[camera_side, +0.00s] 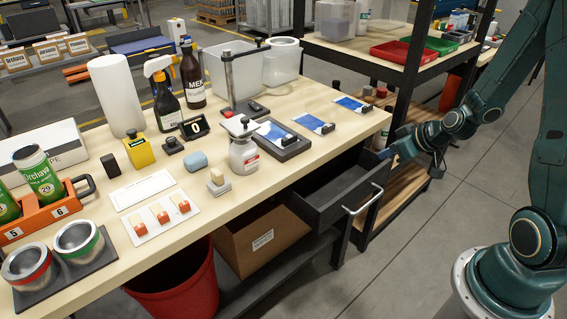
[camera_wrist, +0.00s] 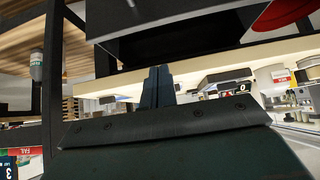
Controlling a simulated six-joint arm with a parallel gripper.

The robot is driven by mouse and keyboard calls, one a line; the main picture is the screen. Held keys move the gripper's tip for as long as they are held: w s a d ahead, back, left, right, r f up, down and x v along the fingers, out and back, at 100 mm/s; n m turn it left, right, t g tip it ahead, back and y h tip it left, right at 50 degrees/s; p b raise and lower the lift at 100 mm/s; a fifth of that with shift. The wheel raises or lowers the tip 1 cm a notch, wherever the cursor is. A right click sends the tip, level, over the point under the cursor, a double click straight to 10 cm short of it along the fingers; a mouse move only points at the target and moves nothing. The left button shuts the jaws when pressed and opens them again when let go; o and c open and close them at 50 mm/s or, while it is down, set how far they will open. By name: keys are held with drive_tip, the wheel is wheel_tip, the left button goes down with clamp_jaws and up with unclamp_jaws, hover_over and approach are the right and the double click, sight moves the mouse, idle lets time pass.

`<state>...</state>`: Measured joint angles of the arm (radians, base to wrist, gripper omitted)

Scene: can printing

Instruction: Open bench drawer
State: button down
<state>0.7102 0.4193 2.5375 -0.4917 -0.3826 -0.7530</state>
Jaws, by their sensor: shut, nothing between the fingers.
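The bench drawer (camera_side: 328,203), dark grey, stands pulled out from under the bench top in the side view, and its inside looks empty. Its silver bar handle (camera_side: 363,200) runs along the front. My gripper (camera_side: 393,153) is beyond the drawer's right end, near the bench corner and clear of the handle. In the wrist view, the two fingers of my gripper (camera_wrist: 158,86) stand together with nothing between them. Dark panels at the top of that view look like the drawer (camera_wrist: 180,35). The handle cannot be made out there.
The wooden bench top (camera_side: 215,213) holds bottles, cans and printing pads. A cardboard box (camera_side: 258,240) and a red bin (camera_side: 180,285) sit below the bench. The floor before the drawer is clear.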

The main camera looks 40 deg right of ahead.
wheel_tip(320, 180, up, 7)
hover_over(370, 201)
drive_tip(key=d, duration=0.4)
drive_tip(key=shift+w+f, duration=0.1)
drive_tip(key=shift+w, duration=0.05)
drive_tip(key=c, duration=1.6)
unclamp_jaws()
drive_tip(key=shift+o, duration=0.7)
drive_tip(key=shift+f, duration=0.15)
drive_tip(key=s+d+f+n+g+y, duration=0.2)
drive_tip(key=f+n+g, duration=0.4)
drive_tip(key=n, duration=1.2)
drive_tip(key=s+f+y, duration=0.1)
drive_tip(key=y, duration=0.1)
drive_tip(key=shift+n+y, duration=0.3)
drive_tip(key=shift+g, duration=0.3)
drive_tip(key=x, duration=1.3)
drive_tip(key=shift+w+f, duration=0.1)
drive_tip(key=shift+f, duration=0.2)
